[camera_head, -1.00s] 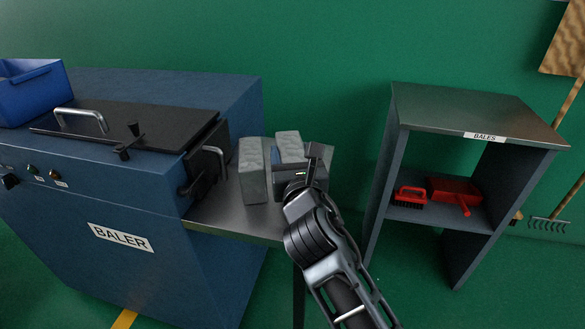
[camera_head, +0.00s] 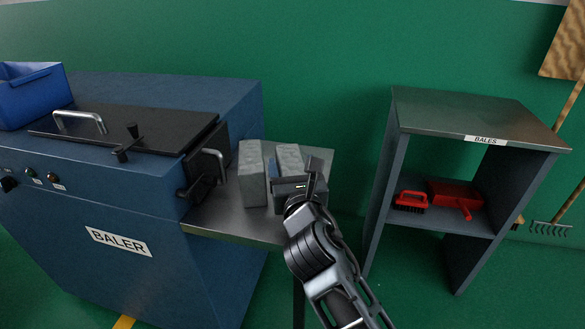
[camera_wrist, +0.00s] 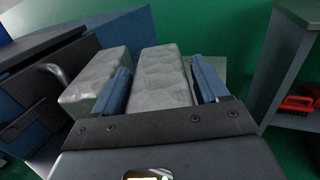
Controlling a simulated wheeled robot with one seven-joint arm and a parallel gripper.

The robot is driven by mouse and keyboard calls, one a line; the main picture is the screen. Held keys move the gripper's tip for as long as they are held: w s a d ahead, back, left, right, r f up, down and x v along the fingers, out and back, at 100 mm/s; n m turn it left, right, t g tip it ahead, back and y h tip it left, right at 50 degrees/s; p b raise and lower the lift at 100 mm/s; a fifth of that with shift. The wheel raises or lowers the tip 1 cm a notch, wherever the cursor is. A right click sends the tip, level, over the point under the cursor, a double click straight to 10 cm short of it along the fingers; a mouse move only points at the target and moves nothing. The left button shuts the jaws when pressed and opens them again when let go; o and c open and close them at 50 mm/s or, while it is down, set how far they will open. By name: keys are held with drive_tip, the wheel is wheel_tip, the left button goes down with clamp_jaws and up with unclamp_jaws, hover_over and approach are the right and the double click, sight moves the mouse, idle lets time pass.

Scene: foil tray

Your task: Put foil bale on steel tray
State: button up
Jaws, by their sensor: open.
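A grey, crinkled foil bale (camera_head: 289,160) stands at the right on the steel tray (camera_head: 222,218) beside the baler. A second, similar foil bale (camera_head: 251,174) stands upright just to its left, with a narrow gap between them. My gripper (camera_head: 296,172) is open around the right bale. In the wrist view, its blue fingers lie on either side of that bale (camera_wrist: 160,78), the left finger in the gap beside the left bale (camera_wrist: 98,82). Whether the fingers touch the bale cannot be told. The right bale's lower part is hidden by my gripper.
The blue baler (camera_head: 120,275), with lid and handles, stands close on the left. A blue bin (camera_head: 35,92) sits on top of it. A shelf unit labelled BALES (camera_head: 460,115) stands to the right, with a red brush (camera_head: 411,201) and dustpan (camera_head: 455,194) inside. Its top is clear.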

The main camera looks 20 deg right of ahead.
drive_tip(key=v, duration=1.2)
drive_tip(key=shift+s+f, duration=0.1)
drive_tip(key=shift+f, duration=0.1)
drive_tip(key=s+f+m+g+y, duration=0.1)
drive_tip(key=s+f+m+y, duration=0.1)
drive_tip(key=s+f+m, duration=0.5)
drive_tip(key=s+f+m+g+y, duration=0.1)
drive_tip(key=s+f+m+y, duration=0.1)
drive_tip(key=s+m, duration=0.6)
drive_tip(key=s+d+r+m, duration=0.2)
drive_tip(key=s+r+m, duration=0.1)
drive_tip(key=s+m, duration=0.6)
drive_tip(key=s+d+r+m, duration=0.2)
drive_tip(key=s+r+m, duration=0.1)
drive_tip(key=s+m, duration=0.6)
drive_tip(key=s, duration=0.4)
drive_tip(key=shift+d+g, duration=0.15)
drive_tip(key=shift+g, duration=0.15)
